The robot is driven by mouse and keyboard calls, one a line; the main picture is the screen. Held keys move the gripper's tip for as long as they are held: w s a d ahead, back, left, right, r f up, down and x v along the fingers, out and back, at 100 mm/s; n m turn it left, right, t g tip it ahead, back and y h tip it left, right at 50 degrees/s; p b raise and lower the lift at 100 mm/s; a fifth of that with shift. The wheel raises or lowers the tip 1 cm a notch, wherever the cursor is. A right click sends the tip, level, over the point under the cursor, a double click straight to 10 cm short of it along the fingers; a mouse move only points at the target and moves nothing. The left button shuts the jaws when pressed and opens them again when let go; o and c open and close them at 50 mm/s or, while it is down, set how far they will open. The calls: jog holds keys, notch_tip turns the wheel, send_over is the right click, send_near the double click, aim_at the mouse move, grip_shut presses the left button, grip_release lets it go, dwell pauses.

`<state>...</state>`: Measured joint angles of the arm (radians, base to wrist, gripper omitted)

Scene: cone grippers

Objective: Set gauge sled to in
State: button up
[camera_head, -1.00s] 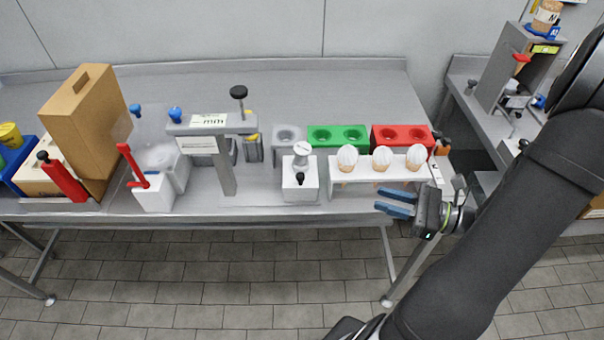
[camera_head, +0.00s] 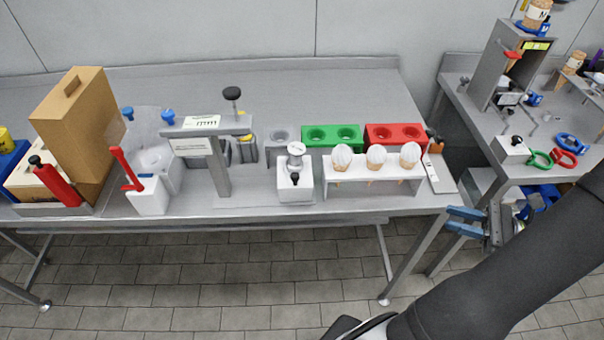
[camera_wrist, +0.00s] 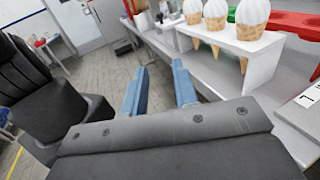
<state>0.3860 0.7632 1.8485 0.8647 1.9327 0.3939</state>
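A white block with a round gauge-like top and a black knob on its front, which looks like the gauge sled (camera_head: 295,183), stands near the front edge of the grey bench. I cannot tell its in or out setting from here. My gripper (camera_head: 466,221) is just off the bench's front right corner, well right of the block. Its two blue fingers are apart and nothing is between them. In the wrist view the fingers (camera_wrist: 158,90) point along the bench's front side, with floor seen between them.
A white rack (camera_head: 374,176) with several cones stands right of the block. Behind are a green holder (camera_head: 333,135) and a red holder (camera_head: 396,136). A grey post stand (camera_head: 221,165) is to the left. A second bench (camera_head: 520,165) is at right. The floor in front is clear.

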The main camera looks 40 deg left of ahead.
jog(key=shift+w+d, duration=0.2)
jog(key=shift+d, duration=0.4)
jog(key=o, duration=0.3)
notch_tip(320, 180, up, 18)
jog(key=f+n+t+h, duration=0.1)
jog(key=n+t+h, duration=0.85)
jog(key=n, duration=2.15)
send_over(295, 175)
jog(key=d, duration=0.7)
jog(key=g+h, duration=0.3)
jog(key=shift+t, duration=0.25)
jog(key=x, duration=1.6)
jog(key=shift+a+f, duration=0.2)
jog(key=shift+a, duration=0.2)
